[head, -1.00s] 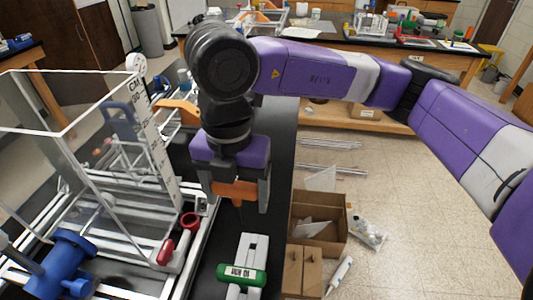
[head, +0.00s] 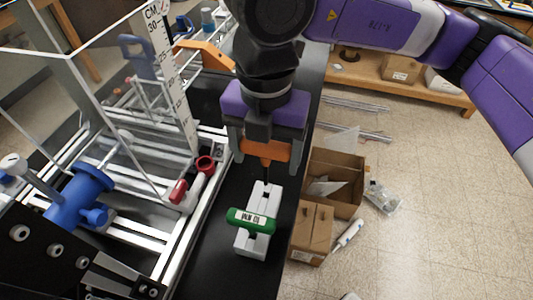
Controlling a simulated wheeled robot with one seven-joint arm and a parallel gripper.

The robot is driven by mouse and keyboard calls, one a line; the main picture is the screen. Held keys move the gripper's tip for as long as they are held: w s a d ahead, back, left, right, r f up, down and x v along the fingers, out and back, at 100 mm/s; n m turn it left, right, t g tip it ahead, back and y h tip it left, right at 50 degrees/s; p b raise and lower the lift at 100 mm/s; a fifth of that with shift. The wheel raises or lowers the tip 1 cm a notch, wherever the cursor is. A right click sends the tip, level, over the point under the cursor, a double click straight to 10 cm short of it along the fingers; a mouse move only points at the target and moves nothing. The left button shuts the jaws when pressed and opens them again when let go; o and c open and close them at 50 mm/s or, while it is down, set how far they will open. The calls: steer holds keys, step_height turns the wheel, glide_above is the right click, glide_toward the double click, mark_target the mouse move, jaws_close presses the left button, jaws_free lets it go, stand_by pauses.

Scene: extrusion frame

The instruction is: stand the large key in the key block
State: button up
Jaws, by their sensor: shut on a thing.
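My gripper (head: 264,156) is shut on the orange handle of a T-shaped key (head: 264,149). Its thin dark shank points down, over the far end of the key block (head: 248,243). I cannot tell whether the shank tip is in a hole or above it. The pale grey key block lies on the black bench top, nearer to me than the gripper. A second key with a green handle (head: 251,221) and a white size label sits across the block's middle; its shank is hidden. I cannot tell by size which key is the large one.
An extrusion frame with clear panels stands left of the block, with a red-ended fitting (head: 205,164) and a blue valve-like part (head: 79,196). Cardboard boxes (head: 313,232) are on the floor at the right. Bare black bench (head: 211,235) lies around the block.

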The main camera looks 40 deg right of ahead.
mark_target(266, 178)
steer(key=shift+f+b, duration=2)
steer(key=shift+b, duration=0.35)
steer(key=shift+b, duration=0.45)
steer(key=shift+f+b, duration=2.25)
steer(key=shift+b, duration=0.35)
steer(key=o, duration=1.8)
steer(key=shift+c, duration=0.2)
step_height(266, 178, up, 8)
steer(key=shift+f, duration=0.1)
